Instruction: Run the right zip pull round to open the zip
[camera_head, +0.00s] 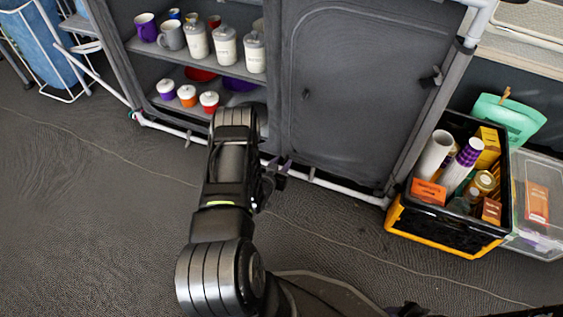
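The grey fabric cabinet's right door panel (345,90) hangs closed, with a curved seam along its top and sides. A small dark tab (432,78) sticks out at the panel's right edge, near the frame pole; I cannot tell for sure that it is the zip pull. My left gripper (277,173) is at the foot of the cabinet, near the panel's lower left corner. It is partly hidden by its own arm, and its finger gap is not clear. At the bottom edge, a dark piece (410,309) seems to be part of my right gripper, mostly cut off.
The cabinet's left side is open, with mugs and white canisters (226,46) above and small lidded jars (187,96) below. A black and yellow crate (432,235) of groceries stands right of the cabinet, beside a clear box (540,242). The floor at left is clear.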

